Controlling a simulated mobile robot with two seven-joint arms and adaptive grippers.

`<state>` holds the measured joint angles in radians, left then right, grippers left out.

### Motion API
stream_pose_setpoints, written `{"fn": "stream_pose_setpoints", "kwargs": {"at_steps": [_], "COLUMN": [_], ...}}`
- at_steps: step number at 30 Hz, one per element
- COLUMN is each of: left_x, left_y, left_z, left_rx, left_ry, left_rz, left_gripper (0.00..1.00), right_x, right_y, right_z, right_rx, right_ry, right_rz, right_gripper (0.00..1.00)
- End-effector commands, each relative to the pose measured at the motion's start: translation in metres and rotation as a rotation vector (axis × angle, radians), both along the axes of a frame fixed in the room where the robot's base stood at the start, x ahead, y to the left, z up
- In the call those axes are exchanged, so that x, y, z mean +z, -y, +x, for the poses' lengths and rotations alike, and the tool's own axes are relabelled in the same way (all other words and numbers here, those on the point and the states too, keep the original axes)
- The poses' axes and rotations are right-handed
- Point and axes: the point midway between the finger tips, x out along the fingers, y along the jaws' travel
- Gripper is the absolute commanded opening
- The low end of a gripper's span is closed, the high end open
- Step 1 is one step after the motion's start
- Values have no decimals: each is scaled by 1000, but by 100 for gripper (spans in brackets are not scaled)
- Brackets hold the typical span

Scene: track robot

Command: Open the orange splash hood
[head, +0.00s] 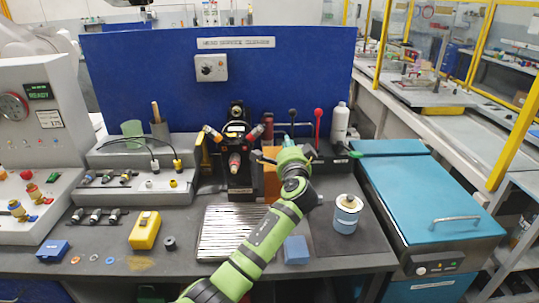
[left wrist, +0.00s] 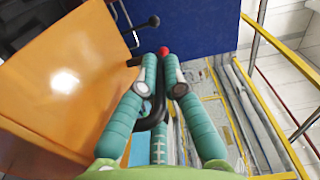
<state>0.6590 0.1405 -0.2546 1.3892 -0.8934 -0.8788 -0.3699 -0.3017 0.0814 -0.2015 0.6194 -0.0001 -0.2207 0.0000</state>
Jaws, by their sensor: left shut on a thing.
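The orange splash hood (head: 271,183) stands at the middle of the bench, right of the dark machine head, partly hidden behind my left arm. In the left wrist view its smooth orange face (left wrist: 62,85) fills the left side. My left gripper (head: 284,157) is at the hood's upper right in the head view. In the left wrist view its teal fingers (left wrist: 163,88) are shut around a black curved handle (left wrist: 152,118) beside the orange face. The fingers cover part of the handle. How far the hood stands open cannot be told. My right gripper is not in view.
Black and red levers (head: 317,122) and a white bottle (head: 340,122) stand behind the hood. A blue panel (head: 130,75) closes the back.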

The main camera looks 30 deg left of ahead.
Motion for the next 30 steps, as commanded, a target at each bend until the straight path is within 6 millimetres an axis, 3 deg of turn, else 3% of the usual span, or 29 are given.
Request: {"fn": "stream_pose_setpoints", "kwargs": {"at_steps": [1, 6, 18, 20, 21, 30], "left_x": [-3, -2, 0, 0, 0, 0], "left_y": [7, 19, 22, 22, 22, 21], "left_z": [4, 12, 13, 13, 13, 13], "left_rx": [-3, -3, -2, -1, -1, 0], "left_ry": [2, -1, -1, -1, -1, -1], "left_rz": [0, 2, 1, 0, 0, 0], "left_gripper": [0, 0, 0, 29, 33, 33], "right_x": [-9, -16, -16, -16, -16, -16], "right_y": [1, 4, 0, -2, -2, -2], "right_z": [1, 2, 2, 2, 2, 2], "right_rx": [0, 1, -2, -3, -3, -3], "right_ry": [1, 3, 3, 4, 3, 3], "right_rz": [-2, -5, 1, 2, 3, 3], "right_gripper": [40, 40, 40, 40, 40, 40]}}
